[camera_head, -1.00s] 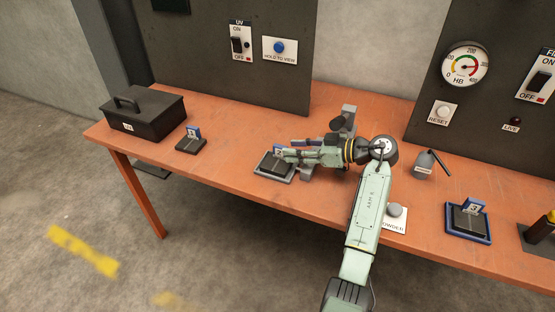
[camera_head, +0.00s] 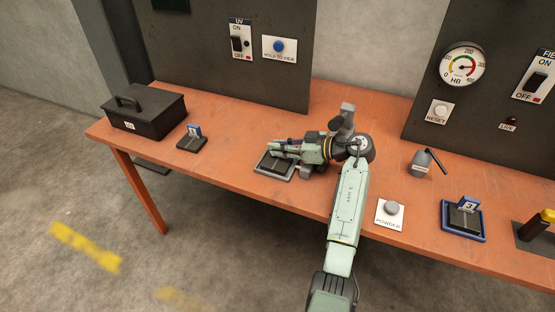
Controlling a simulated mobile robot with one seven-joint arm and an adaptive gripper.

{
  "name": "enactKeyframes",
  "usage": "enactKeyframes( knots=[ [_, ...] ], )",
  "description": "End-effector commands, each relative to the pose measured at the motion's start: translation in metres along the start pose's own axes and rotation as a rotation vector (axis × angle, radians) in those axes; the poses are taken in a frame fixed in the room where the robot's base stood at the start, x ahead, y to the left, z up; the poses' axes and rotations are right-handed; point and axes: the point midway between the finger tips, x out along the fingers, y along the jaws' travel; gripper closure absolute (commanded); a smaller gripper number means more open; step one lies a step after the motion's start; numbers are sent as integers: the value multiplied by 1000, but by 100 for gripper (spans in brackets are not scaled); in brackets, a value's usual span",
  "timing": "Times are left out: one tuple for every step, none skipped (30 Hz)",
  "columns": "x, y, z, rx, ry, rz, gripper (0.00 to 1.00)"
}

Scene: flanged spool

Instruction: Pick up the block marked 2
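A dark block with an upright blue-and-white tag (camera_head: 192,138) stands at the left of the orange table; I cannot read its number for sure. A block marked 3 (camera_head: 465,215) sits in a blue-edged tray (camera_head: 464,236) at the right. In the middle, a grey-edged tray (camera_head: 262,173) holds a dark block (camera_head: 276,164), partly covered by my gripper. No number on that block can be seen now. My gripper (camera_head: 274,148) reaches left, low over this tray. Its fingertips are too small and overlapped to tell whether they are open or grip the block.
A black case (camera_head: 145,112) stands at the table's left end. Dark panels (camera_head: 235,70) rise behind. The table between the left block and middle tray is clear.

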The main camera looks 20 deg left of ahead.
Motion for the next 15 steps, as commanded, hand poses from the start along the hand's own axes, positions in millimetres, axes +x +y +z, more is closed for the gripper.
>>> enactKeyframes(
  knots=[
    [0,0,0,0,0,0,90],
    [0,0,0,0,0,0,92],
    [0,0,0,0,0,0,95],
    [0,0,0,0,0,0,97],
    [0,0,0,0,0,0,99],
    [0,0,0,0,0,0,100],
    [0,0,0,0,0,0,100],
    [0,0,0,0,0,0,100],
    [0,0,0,0,0,0,100],
    [0,0,0,0,0,0,100],
    [0,0,0,0,0,0,100],
    [0,0,0,0,0,0,100],
    [0,0,0,0,0,0,100],
    [0,0,0,0,0,0,100],
    [0,0,0,0,0,0,100]
  ],
)
